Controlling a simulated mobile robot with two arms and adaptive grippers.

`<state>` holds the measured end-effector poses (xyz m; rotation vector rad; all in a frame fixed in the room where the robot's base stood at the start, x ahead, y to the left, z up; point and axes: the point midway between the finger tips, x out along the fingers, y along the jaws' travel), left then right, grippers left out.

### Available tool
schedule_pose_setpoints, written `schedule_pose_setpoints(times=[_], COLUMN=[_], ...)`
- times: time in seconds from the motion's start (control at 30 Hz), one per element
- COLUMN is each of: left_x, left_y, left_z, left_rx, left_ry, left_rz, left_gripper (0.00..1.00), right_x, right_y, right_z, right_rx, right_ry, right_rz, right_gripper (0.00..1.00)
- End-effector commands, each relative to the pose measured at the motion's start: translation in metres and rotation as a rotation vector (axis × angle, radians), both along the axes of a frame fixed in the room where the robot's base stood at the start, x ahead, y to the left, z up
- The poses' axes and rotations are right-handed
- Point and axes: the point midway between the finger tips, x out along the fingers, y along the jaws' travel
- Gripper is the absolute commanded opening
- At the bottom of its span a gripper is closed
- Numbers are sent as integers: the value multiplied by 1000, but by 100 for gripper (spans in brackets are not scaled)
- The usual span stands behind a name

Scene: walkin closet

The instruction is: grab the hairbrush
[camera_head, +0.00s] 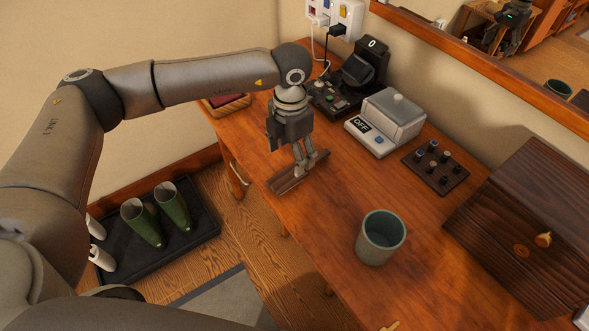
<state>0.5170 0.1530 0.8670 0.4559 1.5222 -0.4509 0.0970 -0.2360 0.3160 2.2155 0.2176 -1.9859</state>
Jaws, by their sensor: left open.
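A brown elongated wooden object, which looks like the hairbrush (284,184), lies on the wooden table near its left edge. My left gripper (303,171) points down over it from above. Its fingers are open and reach down to the brown object, hiding part of its middle. I cannot tell whether the fingertips touch it or straddle it. My right gripper is not in view.
A green-grey cup (381,238) stands in front on the table (340,205). A grey box marked OFF (392,118), a dark device (352,85), a peg board (436,166) and a dark wooden chest (525,220) stand behind and to the right. Green boots (143,222) are on a floor tray.

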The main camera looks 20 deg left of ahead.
Motion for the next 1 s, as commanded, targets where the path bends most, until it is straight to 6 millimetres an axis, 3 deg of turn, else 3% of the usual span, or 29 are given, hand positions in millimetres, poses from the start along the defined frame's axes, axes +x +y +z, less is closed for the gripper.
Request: schedule_pose_setpoints(times=[0.1, 0.2, 0.57, 0.87, 1.0], left_x=[0, 0, 1, 1, 1], left_y=[-1, -1, -3, -3, -3], left_z=[-14, -21, -67, -72, -72], left_rx=[-2, -1, -1, -3, -3], left_ry=[1, 0, 2, -1, -1], left_rz=[-1, -1, 1, -1, -1], left_gripper=[71, 71, 71, 71, 53], right_x=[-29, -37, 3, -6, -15], right_y=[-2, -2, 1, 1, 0], right_z=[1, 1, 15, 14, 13], right_rx=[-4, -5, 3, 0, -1], right_ry=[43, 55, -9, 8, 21], right_rz=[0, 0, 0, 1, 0], right_gripper=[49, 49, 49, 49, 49])
